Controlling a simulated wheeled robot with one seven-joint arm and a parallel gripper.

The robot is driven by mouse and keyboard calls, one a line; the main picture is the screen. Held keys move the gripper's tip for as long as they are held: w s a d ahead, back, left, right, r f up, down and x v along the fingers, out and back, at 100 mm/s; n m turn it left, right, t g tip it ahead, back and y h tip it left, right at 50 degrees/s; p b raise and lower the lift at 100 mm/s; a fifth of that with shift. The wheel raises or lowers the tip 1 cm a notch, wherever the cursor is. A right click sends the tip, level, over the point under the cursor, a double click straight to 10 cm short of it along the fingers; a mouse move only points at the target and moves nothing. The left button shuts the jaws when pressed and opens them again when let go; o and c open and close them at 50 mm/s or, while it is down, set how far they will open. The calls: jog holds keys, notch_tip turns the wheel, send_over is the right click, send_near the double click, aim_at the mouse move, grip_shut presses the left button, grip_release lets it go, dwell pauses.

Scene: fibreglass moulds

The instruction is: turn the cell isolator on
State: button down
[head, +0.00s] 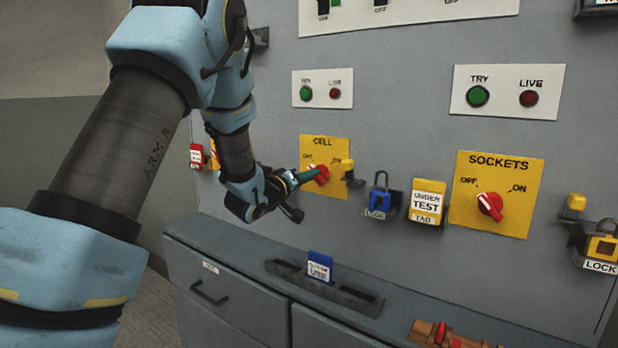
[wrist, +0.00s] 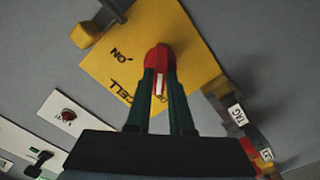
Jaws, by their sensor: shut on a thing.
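The cell isolator is a red rotary knob (head: 319,175) on a yellow plate (head: 338,187) marked CELL, with OFF at upper left and ON at upper right. My gripper (head: 301,178) is shut on the knob, its two green fingers on either side of it. In the wrist view, the fingers (wrist: 160,95) pinch the red knob (wrist: 157,58). Its white pointer mark faces down between them, away from the ON mark on the yellow plate (wrist: 190,50) and on the OFF side. The OFF word is hidden there.
A yellow block (head: 347,165) sits beside the plate's right edge. To the right are a blue padlock (head: 379,203), an UNDER TEST tag (head: 427,202) and the SOCKETS isolator (head: 490,206). Below, a ledge carries a slotted rack (head: 345,295) with a blue-topped tag (head: 320,267).

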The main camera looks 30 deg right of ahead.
jog(key=shift+f+m+b, duration=0.1)
jog(key=shift+m+b, duration=0.2)
jog(key=shift+b, duration=0.15)
jog(key=shift+s+d+m+b, duration=0.1)
jog(key=shift+s+m+b, duration=0.05)
jog(key=shift+m+b, duration=4.15)
jog(key=shift+s+d+m+b, duration=0.1)
jog(key=shift+s+m+b, duration=0.05)
jog(key=shift+m+b, duration=4.15)
jog(key=c, duration=0.8)
grip_release()
jog(key=shift+a, duration=0.1)
jog(key=v, duration=1)
jog(key=shift+s+a, duration=0.2)
jog(key=shift+a, duration=0.15)
